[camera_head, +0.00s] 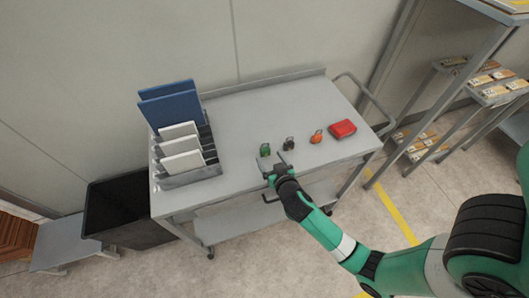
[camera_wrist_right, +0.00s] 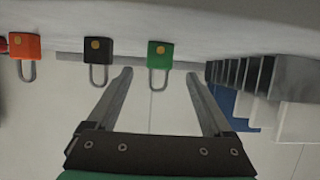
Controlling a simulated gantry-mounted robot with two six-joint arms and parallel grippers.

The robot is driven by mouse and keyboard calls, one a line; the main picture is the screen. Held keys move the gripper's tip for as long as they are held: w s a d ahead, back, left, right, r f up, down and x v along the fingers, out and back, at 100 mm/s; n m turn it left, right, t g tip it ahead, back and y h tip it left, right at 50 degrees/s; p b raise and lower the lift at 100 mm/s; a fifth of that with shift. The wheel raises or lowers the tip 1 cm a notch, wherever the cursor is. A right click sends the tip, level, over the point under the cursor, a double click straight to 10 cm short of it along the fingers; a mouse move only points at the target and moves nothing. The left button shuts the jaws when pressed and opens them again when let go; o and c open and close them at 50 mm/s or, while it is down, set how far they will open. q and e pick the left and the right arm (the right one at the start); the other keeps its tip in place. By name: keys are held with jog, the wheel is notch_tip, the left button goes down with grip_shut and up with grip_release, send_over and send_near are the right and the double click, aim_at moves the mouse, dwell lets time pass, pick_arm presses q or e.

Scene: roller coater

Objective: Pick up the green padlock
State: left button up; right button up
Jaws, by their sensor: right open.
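The green padlock (camera_head: 265,149) lies on the grey cart top near its front edge, left of a black padlock (camera_head: 289,143) and an orange padlock (camera_head: 316,136). In the right wrist view the green padlock (camera_wrist_right: 160,54) appears ahead of the two fingers and between their lines, with its shackle toward the gripper. My right gripper (camera_head: 273,166) is open and empty at the cart's front edge, just short of the green padlock. Its two spread fingers show in the right wrist view (camera_wrist_right: 160,80). My left gripper is not in view.
A grey rack (camera_head: 187,178) with blue and white folders stands on the cart's left side. The cart top (camera_head: 255,105) behind the padlocks is clear. A black bin (camera_head: 118,205) stands left of the cart.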

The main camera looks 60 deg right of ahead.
aim_at(266, 151)
jog(key=b+x, duration=0.1)
jog(key=x, duration=0.6)
jog(key=shift+w+d+f, duration=0.1)
jog(key=shift+w+d, duration=0.05)
jog(key=shift+d, duration=0.05)
grip_shut()
